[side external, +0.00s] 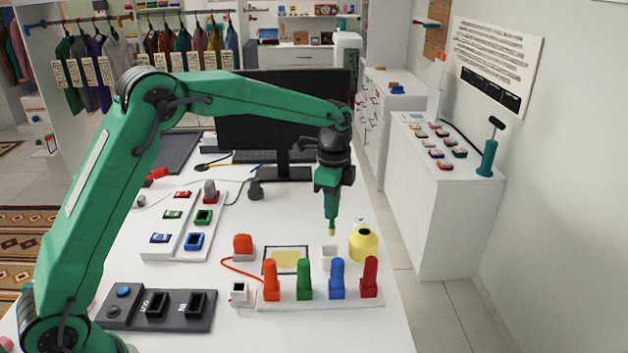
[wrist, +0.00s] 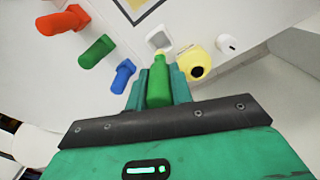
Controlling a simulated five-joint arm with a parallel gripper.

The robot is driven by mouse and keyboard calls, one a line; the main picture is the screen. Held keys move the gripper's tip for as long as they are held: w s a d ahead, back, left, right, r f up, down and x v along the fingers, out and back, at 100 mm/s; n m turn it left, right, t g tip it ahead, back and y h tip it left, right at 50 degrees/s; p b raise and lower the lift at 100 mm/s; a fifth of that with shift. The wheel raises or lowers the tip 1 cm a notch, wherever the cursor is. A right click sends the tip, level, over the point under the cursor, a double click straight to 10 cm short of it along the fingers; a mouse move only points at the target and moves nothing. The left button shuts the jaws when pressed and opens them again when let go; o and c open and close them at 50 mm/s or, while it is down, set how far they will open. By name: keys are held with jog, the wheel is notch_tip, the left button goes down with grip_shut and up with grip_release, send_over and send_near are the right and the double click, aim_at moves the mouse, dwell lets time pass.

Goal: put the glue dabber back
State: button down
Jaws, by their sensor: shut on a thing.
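My gripper (side external: 332,196) is shut on the glue dabber (side external: 332,226), which has a green body and a yellowish tip. The dabber hangs roughly upright, tip down, above the table. In the wrist view the green dabber (wrist: 158,85) lies between the teal fingers (wrist: 158,88). A small white square cup (side external: 329,257) stands on the table below the tip; it also shows in the wrist view (wrist: 158,38). The tip looks above the cup and apart from it. A yellow bottle with a dark opening (side external: 364,246) stands just right of the cup.
A white rack (side external: 320,299) with orange, green, blue and red upright pieces stands in front. A framed yellow pad (side external: 285,260) lies left of the cup. A monitor (side external: 285,120) stands behind. The table's right edge is close to the yellow bottle.

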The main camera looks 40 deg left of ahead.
aim_at(331, 234)
jog(key=shift+f, duration=4.35)
jog(key=shift+f, duration=0.1)
jog(key=c, duration=1.2)
grip_release()
jog(key=shift+c, duration=0.2)
notch_tip(331, 234, up, 12)
